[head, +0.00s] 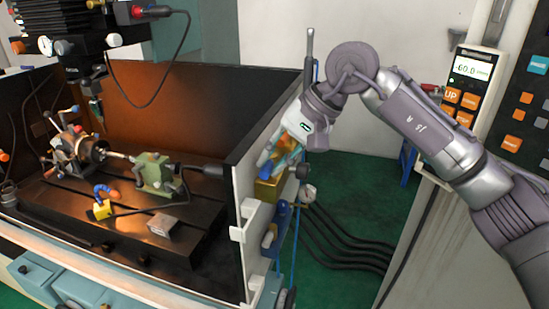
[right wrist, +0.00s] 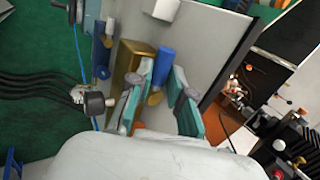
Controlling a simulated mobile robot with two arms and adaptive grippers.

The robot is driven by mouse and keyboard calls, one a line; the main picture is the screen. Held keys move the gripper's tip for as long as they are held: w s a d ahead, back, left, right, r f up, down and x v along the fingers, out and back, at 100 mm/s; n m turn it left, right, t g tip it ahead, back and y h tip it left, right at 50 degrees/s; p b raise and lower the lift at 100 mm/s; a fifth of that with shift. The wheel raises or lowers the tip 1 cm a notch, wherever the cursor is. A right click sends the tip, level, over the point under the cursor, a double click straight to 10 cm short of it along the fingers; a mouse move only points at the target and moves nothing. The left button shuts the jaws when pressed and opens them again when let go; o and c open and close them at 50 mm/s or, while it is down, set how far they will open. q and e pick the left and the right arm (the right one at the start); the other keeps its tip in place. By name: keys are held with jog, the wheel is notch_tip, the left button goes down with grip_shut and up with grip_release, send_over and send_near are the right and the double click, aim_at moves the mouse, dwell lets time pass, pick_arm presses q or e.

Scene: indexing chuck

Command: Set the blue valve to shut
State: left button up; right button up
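A blue handle (right wrist: 163,66), which looks like the blue valve's lever, shows in the right wrist view beside a brass block (right wrist: 131,62) on the pale panel. The brass block also shows in the head view (head: 268,190); the handle there is largely hidden by my gripper. My right gripper (head: 272,163) is above the block in the head view. In the right wrist view its teal fingers (right wrist: 157,92) are apart, one on each side of the handle's lower end. I cannot tell whether they touch it. My left gripper is not in view.
A dark round knob (right wrist: 95,103) sticks out near the brass block. Black hoses (head: 345,240) run over the green floor. The machine enclosure with its dark bed (head: 120,220) stands left; a control panel (head: 470,85) reading -60.0 stands right.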

jog(key=shift+a+f+b, duration=0.1)
jog(key=shift+f+b, duration=0.05)
jog(key=shift+b, duration=0.35)
grip_shut()
jog(key=shift+m+t+b, duration=0.3)
jog(key=shift+m, duration=0.2)
jog(key=o, duration=0.6)
grip_release()
jog(key=shift+c, duration=0.2)
jog(key=shift+r, duration=0.2)
jog(key=v, duration=1.2)
jog(key=shift+a, duration=0.15)
